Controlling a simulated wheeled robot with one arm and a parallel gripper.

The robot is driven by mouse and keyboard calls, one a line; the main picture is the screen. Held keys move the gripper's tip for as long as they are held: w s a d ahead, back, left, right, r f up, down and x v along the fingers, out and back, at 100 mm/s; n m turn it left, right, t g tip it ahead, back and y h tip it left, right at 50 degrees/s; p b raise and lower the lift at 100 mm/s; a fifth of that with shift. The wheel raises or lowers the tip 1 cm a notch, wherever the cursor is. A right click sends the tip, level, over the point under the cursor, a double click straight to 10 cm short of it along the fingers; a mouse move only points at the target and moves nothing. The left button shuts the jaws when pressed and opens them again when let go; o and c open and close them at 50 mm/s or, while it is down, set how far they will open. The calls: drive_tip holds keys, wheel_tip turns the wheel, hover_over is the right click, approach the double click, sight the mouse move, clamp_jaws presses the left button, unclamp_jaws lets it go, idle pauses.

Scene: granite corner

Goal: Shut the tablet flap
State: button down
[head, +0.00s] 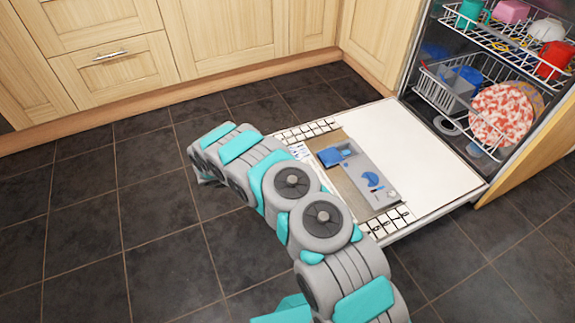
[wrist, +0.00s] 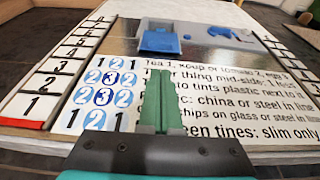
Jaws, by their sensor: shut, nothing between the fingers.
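The dishwasher door (head: 440,155) lies folded down flat. A grey dispenser panel (head: 365,178) is set in its inner face. The blue tablet flap (head: 329,157) is at the panel's far left end, beside a blue-edged compartment, and looks open. In the wrist view the flap (wrist: 160,43) is a blue square ahead of my gripper, with the recess just beyond it. My gripper (wrist: 159,74) has green fingers, shut and empty, over the printed card, short of the flap and apart from it. In the head view my arm hides the gripper.
A blue crescent part (head: 374,180) and a round knob (head: 392,194) are on the panel. Printed number strips (wrist: 45,85) lie along the door. Loaded racks (head: 455,95) stand inside the dishwasher. Wooden cupboards (head: 115,60) line the back. Dark floor tiles (head: 75,230) are clear at left.

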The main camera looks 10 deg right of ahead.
approach(333, 155)
drive_tip(key=shift+f, duration=0.7)
drive_tip(key=shift+w+d, duration=0.1)
drive_tip(key=shift+d, duration=0.55)
drive_tip(key=shift+b, duration=0.3)
drive_tip(key=d, duration=0.2)
drive_tip(key=w+d+b, duration=0.1)
drive_tip(key=d, duration=0.4)
drive_tip(key=shift+w+d+f, duration=0.1)
drive_tip(key=shift+w+d, duration=0.2)
drive_tip(key=shift+d, duration=0.25)
drive_tip(key=v, duration=1.4)
drive_tip(key=shift+a+f+p, duration=0.1)
drive_tip(key=shift+f+p, duration=0.2)
drive_tip(key=shift+f, duration=0.1)
